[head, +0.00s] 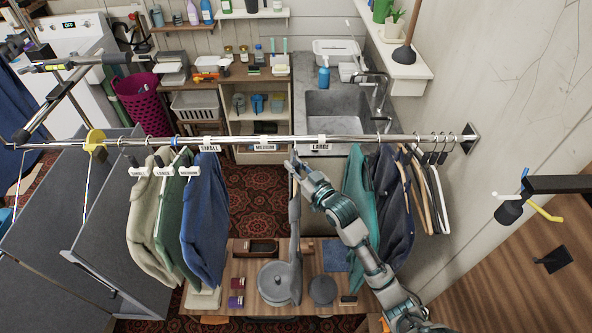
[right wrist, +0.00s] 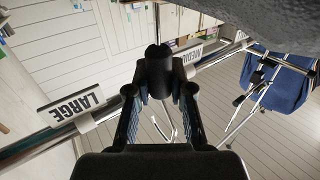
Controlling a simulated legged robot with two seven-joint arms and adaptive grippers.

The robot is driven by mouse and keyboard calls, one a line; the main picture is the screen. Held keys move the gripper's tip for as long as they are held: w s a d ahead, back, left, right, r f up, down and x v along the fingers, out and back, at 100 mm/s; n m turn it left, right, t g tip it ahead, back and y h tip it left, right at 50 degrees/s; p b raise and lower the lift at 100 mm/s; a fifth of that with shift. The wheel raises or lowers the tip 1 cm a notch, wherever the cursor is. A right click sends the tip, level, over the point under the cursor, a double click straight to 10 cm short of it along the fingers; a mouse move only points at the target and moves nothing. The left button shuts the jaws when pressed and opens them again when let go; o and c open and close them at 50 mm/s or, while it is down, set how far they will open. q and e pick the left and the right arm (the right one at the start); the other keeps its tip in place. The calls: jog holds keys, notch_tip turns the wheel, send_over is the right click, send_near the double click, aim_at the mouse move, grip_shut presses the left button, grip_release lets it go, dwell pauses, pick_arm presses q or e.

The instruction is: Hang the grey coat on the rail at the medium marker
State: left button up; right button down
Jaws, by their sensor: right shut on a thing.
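My right gripper (head: 294,162) is just below the chrome rail (head: 238,141), between the MEDIUM marker (head: 265,147) and the LARGE marker (head: 320,147). It is shut on the black neck of a hanger, which shows in the right wrist view (right wrist: 158,72). The grey coat (head: 295,240) hangs below, nearly edge-on in the head view. Grey cloth fills the upper right of the wrist view (right wrist: 270,22). I cannot tell whether the hanger's hook touches the rail. My left gripper is not in view.
Beige, green and blue garments (head: 203,220) hang left near the SMALL marker (head: 209,148). Teal and dark garments (head: 393,200) and empty hangers (head: 432,185) hang right. The rail around MEDIUM is clear. A low wooden table (head: 215,284) stands below.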

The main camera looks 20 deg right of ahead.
jog(key=shift+w+r, duration=0.3)
jog(key=shift+w, duration=0.55)
jog(key=shift+w+d, duration=0.1)
jog(key=shift+w, duration=0.4)
jog(key=shift+w+d+b, duration=0.25)
jog(key=shift+w+d, duration=0.15)
jog(key=shift+w, duration=0.4)
jog(key=shift+w+d+b, duration=0.25)
jog(key=shift+w+d, duration=0.1)
jog(key=shift+w, duration=0.45)
jog(key=shift+a+f, duration=0.1)
jog(key=shift+f, duration=0.4)
jog(key=shift+a+r, duration=0.1)
jog(key=shift+r, duration=0.05)
jog(key=shift+s+r, duration=0.1)
jog(key=shift+r+p, duration=0.3)
jog(key=shift+p, duration=0.2)
jog(key=shift+f, duration=0.25)
